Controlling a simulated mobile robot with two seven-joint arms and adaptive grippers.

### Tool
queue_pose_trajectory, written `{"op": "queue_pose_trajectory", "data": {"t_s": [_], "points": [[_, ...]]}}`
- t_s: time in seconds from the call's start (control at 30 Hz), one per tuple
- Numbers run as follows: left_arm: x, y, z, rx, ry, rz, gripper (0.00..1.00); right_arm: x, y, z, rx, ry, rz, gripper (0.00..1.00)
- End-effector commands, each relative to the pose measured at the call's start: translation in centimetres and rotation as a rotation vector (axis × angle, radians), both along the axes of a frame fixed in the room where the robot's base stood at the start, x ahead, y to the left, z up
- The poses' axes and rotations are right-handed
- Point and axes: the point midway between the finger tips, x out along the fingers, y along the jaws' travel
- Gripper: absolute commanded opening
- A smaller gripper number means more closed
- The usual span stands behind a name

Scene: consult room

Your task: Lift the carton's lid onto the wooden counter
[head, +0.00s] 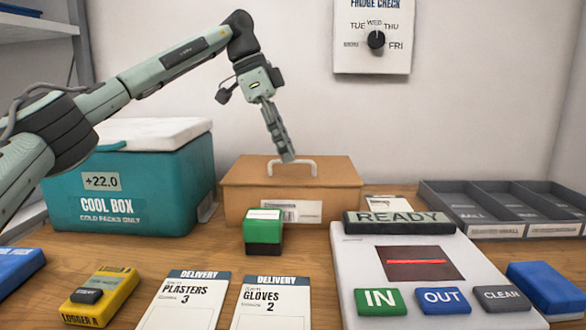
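The brown carton (245,208) stands on the wooden counter (345,285) at the middle back. Its flat lid (335,170) is on top of it, with a white arched handle (313,166). My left gripper (288,157) points down over the lid, and its fingertips overlap the handle's top bar in the head view. I see its fingers nearly edge-on, so I cannot tell whether they are open or shut, or touching the handle. My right gripper is not in view.
A teal cool box (150,185) stands left of the carton. A green stamp block (263,228) and delivery cards (265,303) lie in front. A white READY panel (352,262) and grey tray (440,212) are at the right. Clear counter between is narrow.

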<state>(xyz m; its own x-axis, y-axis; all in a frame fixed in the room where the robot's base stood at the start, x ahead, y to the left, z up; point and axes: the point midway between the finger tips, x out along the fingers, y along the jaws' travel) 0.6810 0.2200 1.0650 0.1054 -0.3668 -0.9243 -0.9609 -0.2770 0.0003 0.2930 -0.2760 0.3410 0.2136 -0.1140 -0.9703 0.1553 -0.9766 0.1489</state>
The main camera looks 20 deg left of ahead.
Motion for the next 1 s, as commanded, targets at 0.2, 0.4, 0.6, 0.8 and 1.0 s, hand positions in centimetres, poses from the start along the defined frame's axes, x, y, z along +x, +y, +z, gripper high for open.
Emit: {"op": "queue_pose_trajectory", "data": {"t_s": [0.2,0.4,0.6,0.8,1.0], "points": [[0.2,-0.8,-2.0,-0.001,0.0,0.0,0.32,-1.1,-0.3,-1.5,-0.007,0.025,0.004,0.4],[0.3,-0.8,-2.1,-0.002,-0.001,0.0,0.32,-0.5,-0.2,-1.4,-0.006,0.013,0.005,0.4],[0.3,-0.8,-2.1,-0.001,0.0,0.0,0.11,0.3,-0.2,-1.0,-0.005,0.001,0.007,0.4],[0.3,-0.9,-2.1,-0.001,-0.001,-0.001,0.0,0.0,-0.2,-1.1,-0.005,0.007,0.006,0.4],[0.3,-0.9,-2.1,-0.002,-0.002,-0.001,0.0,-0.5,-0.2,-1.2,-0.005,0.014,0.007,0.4]]}}
